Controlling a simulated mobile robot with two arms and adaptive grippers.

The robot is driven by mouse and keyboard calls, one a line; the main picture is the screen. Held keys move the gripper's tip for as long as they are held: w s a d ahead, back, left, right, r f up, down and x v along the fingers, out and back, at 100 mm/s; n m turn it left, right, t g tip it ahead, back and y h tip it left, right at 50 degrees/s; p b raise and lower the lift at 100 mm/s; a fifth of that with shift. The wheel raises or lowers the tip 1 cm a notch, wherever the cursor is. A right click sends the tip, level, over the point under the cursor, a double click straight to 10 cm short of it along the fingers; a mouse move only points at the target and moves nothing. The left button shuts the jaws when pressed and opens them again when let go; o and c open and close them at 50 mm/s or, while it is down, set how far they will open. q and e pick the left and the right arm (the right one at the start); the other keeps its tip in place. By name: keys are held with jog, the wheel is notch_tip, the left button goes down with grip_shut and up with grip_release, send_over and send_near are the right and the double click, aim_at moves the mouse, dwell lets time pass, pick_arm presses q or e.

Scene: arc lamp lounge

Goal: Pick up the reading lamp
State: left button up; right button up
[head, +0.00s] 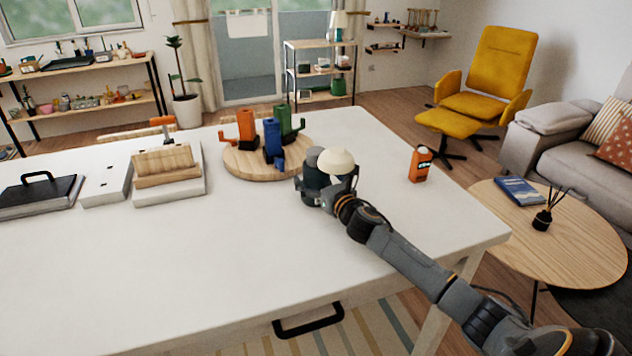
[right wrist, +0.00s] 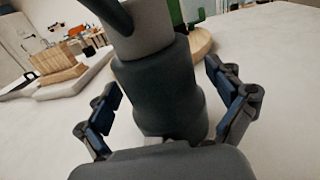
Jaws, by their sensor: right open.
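The reading lamp (head: 334,161) stands on the white table near its right part, with a cream dome on top and a dark body. In the right wrist view its dark grey, rounded body (right wrist: 158,88) fills the middle, with a lighter grey section above. My right gripper (head: 326,190) is open around the lamp's body, one finger on each side. In the right wrist view a gap shows between the right finger and the body; contact on the left is unclear. The lamp's lower front is partly hidden by my gripper. My left gripper is not in view.
A round wooden board (head: 242,165) with orange, blue and green pieces stands just left of the lamp. An orange device (head: 420,164) stands to the right. A wooden block on a white base (head: 168,190) and a black-handled case (head: 38,195) lie left. The table's front is clear.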

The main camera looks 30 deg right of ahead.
jog(key=shift+w, duration=0.1)
jog(key=c, duration=1.7)
jog(key=shift+r, duration=0.1)
jog(key=shift+c, duration=1.2)
jog(key=shift+r, duration=0.1)
